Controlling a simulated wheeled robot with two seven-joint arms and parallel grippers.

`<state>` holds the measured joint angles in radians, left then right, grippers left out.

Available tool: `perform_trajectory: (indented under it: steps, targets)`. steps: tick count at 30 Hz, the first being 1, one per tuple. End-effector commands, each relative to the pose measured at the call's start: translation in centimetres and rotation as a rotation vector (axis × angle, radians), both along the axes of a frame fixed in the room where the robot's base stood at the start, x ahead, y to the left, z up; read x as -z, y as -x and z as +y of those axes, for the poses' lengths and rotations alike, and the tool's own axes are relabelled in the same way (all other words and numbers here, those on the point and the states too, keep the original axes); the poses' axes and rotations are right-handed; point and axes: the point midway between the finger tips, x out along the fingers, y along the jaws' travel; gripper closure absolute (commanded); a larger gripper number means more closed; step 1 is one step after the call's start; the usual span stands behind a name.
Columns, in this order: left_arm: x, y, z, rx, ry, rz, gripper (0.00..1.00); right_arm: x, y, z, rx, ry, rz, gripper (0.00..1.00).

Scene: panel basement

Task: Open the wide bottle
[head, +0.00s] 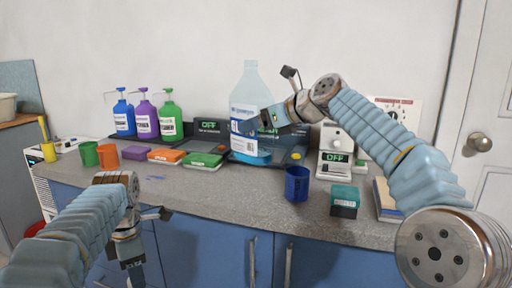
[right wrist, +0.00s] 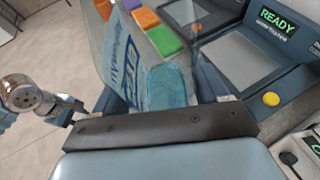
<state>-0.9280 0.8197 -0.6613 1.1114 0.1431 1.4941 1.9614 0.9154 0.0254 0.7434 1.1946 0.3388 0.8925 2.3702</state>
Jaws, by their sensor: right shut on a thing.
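The wide bottle (head: 251,88) is a large clear bottle with a blue and white label and blue liquid low inside. It stands upright at the middle of the counter, its narrow neck and pale top uncovered by any gripper. My right gripper (head: 258,123) reaches across from the right at label height and is shut on the bottle's body. In the right wrist view the bottle (right wrist: 125,60) shows just beyond the dark finger bar (right wrist: 160,130), which hides the grip. My left gripper (head: 130,254) hangs in front of the counter, away from the bottle; its jaw opening is unclear.
Blue, purple and green pump bottles (head: 168,116) stand behind at left. Coloured boxes (head: 166,155) and orange and green cups (head: 107,156) line the counter. A dark blue cup (head: 297,183), teal box (head: 345,201) and white device (head: 335,150) stand at right. The front counter middle is clear.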

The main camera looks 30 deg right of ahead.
Motion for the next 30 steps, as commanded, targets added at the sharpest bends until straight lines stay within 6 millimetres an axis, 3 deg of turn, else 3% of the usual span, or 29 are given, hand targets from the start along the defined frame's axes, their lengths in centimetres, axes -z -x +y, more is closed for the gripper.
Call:
perform_trajectory:
  steps: [3,6,11,18,30]
  targets:
    - [0.2,0.0,0.0,0.000,-0.001,0.001,0.98,2.5,-1.7,-0.7,-0.001,-0.003,0.003,1.00]
    - [0.3,0.0,0.0,0.000,-0.001,0.001,0.98,3.7,-2.6,-1.1,0.000,-0.002,0.001,1.00]
    - [0.2,0.0,0.0,0.000,-0.001,0.001,0.98,4.6,-3.3,-1.4,0.000,0.001,0.002,1.00]
    - [0.2,0.0,0.0,0.000,0.000,0.001,0.98,7.8,-3.9,-1.7,0.005,0.001,0.004,1.00]
    - [0.3,0.0,0.0,0.000,-0.001,0.001,0.98,8.5,-3.9,-1.6,0.001,0.002,0.002,1.00]
